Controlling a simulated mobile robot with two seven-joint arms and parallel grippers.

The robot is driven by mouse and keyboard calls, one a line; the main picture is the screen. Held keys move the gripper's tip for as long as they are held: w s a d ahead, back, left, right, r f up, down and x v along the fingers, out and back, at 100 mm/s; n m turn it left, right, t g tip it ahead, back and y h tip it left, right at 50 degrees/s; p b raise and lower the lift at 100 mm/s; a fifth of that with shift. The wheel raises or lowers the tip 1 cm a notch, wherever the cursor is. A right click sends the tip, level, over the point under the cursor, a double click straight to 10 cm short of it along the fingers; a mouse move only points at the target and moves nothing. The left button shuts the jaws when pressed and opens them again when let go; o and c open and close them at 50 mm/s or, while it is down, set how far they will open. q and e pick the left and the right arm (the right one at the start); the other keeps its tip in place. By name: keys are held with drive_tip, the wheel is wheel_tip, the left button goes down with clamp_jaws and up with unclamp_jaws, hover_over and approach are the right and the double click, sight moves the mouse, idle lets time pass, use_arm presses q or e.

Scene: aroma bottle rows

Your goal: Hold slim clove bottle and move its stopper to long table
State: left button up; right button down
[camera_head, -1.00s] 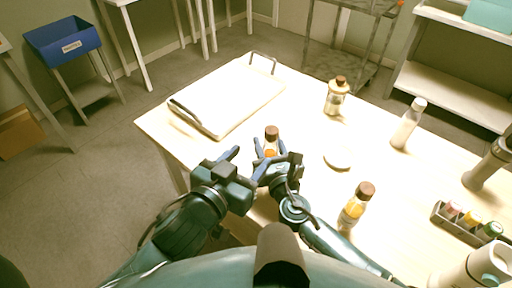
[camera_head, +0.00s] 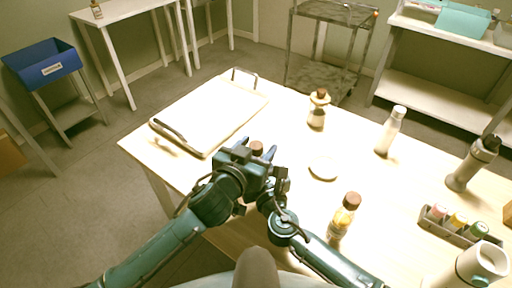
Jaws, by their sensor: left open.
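A bottle's brown stopper (camera_head: 257,147) shows just beyond my two grippers. The bottle's body is mostly hidden behind them, and no label is readable. My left gripper (camera_head: 254,163) is open and right up at this stopper, in front of it from here; contact cannot be told. My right gripper (camera_head: 278,182) is low beside the same bottle, and its fingers are largely hidden by the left hand. A second brown-stoppered bottle with amber contents (camera_head: 337,224) stands upright to the right. All stand on a pale table (camera_head: 290,130).
A tray with dark handles (camera_head: 215,112) lies at the table's far left. A round white disc (camera_head: 323,168), a corked jar (camera_head: 317,112), a white bottle (camera_head: 390,132), a grey flask (camera_head: 472,165) and a small rack (camera_head: 449,228) stand rightward. Another white table (camera_head: 120,12) is at back left.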

sight(256, 144)
use_arm(q)
drive_tip(key=shift+c, duration=0.2)
drive_tip(key=c, duration=1.1)
drive_tip(key=shift+r, duration=0.15)
drive_tip(key=shift+r, duration=1)
drive_tip(key=shift+c, duration=0.2)
drive_tip(key=shift+r, duration=2)
use_arm(e)
drive_tip(key=c, duration=0.8)
unclamp_jaws()
